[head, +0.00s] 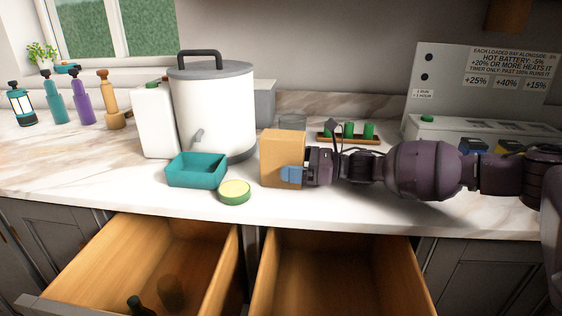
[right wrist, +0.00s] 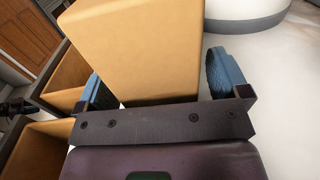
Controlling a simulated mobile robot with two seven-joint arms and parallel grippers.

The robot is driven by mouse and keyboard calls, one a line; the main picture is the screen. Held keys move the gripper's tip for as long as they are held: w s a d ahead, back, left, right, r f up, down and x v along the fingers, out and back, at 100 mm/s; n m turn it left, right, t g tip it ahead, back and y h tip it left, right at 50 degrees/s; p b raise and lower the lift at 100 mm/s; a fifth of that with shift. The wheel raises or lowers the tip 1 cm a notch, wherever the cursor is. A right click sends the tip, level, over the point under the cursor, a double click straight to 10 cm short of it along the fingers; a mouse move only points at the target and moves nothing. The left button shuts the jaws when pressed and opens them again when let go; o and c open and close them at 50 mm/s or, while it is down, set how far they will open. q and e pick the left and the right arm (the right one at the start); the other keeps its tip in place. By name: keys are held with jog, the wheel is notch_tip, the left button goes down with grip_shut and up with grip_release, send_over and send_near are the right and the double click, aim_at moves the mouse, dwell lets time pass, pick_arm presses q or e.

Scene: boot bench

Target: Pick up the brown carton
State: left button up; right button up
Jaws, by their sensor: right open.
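The brown carton (head: 280,153) stands upright on the marble counter, right of the teal tray. My right gripper (head: 292,174) reaches it from the right, with a blue finger in front of the carton's near face. In the right wrist view, the carton (right wrist: 150,45) sits between the two blue fingers of the right gripper (right wrist: 160,82). The jaws are open, with a clear gap between the carton and the finger on the right of that picture. The carton lies close to the other finger; I cannot tell whether they touch. My left gripper is not in view.
A teal tray (head: 195,171) and a round green-rimmed lid (head: 234,192) lie left of the carton. A large white pot (head: 212,110) stands behind them. Two open drawers (head: 160,255) jut out below the counter. A rack with green items (head: 350,135) stands behind my right arm.

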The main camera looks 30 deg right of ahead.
jog(key=shift+w+a, duration=0.35)
jog(key=shift+a, duration=0.1)
